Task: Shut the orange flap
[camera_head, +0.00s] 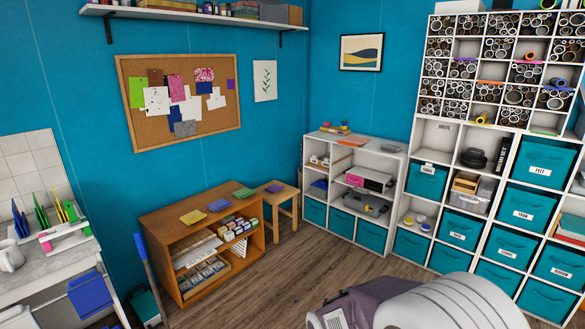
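A white rack of square cells (465,47) holds many vinyl rolls, seen end-on, at the upper right. Thin coloured strips that look like flaps stick out at some cells. Neither of my grippers shows in this view.
A purple strip (466,60) and a green strip (543,131) are also on the rack. Teal bins (543,163) fill the shelves below. A low white shelf (385,152), wooden cabinet (207,217) and stool (280,189) line the back. The wooden floor (290,262) is open in the middle.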

